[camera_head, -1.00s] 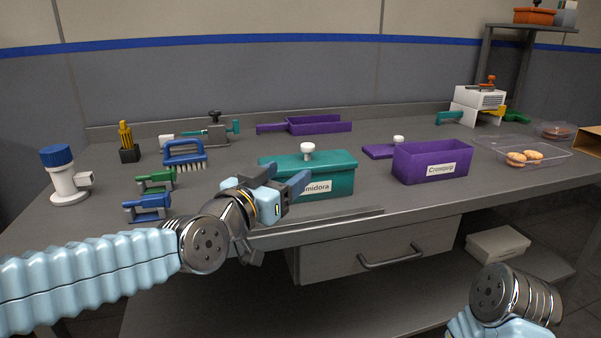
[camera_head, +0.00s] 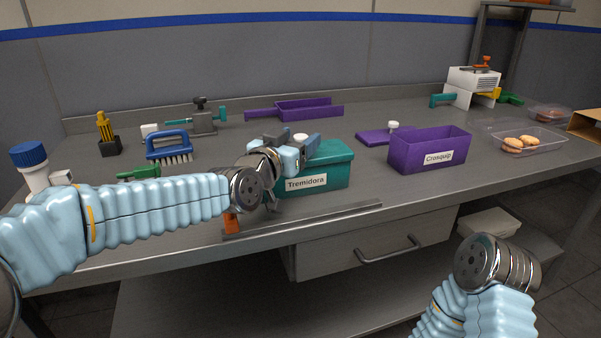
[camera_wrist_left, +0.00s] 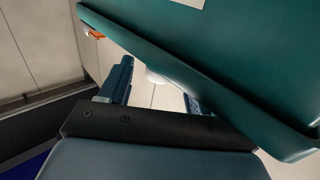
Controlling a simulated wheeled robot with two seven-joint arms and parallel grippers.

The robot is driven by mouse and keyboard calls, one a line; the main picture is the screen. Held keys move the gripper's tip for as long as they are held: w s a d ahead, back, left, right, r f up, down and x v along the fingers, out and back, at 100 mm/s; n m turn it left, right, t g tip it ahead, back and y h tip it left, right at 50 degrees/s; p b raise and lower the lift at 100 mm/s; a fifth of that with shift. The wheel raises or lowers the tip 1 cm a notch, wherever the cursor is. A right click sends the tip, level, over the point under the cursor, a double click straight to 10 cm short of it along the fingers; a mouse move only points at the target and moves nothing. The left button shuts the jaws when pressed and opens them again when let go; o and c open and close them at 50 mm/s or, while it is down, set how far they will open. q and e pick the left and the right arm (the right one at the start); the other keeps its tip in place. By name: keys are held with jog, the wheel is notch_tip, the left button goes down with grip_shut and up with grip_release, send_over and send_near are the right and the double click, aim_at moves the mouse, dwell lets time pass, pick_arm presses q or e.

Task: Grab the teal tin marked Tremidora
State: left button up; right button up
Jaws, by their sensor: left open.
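The teal tin (camera_head: 325,180) with a white label reading Tremidora stands on the grey bench, with its lid on. A white knob (camera_head: 301,137) tops the lid and is partly hidden by my left gripper. My left gripper (camera_head: 293,144) is open over the lid, with its fingers around the knob's height. In the left wrist view, the tin (camera_wrist_left: 220,60) fills the upper right, and the white knob (camera_wrist_left: 156,77) shows between the two open fingers (camera_wrist_left: 160,88). I cannot tell whether the fingers touch it. My right arm shows at the lower right, but its gripper does not.
A purple Crosquip tin (camera_head: 428,152) stands open to the right, its lid (camera_head: 372,137) beside it. A purple scoop-like tray (camera_head: 305,109) lies behind. A blue brush (camera_head: 168,146) and a blue-capped white bottle (camera_head: 32,165) stand left. A clear biscuit tray (camera_head: 545,141) is at right.

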aim_at(304, 134)
pick_arm(q)
jog(key=x, duration=0.3)
jog(key=shift+w+d+p, duration=0.1)
jog(key=shift+w+p, duration=0.1)
jog(key=shift+p, duration=0.1)
jog(key=shift+c, duration=0.4)
grip_shut()
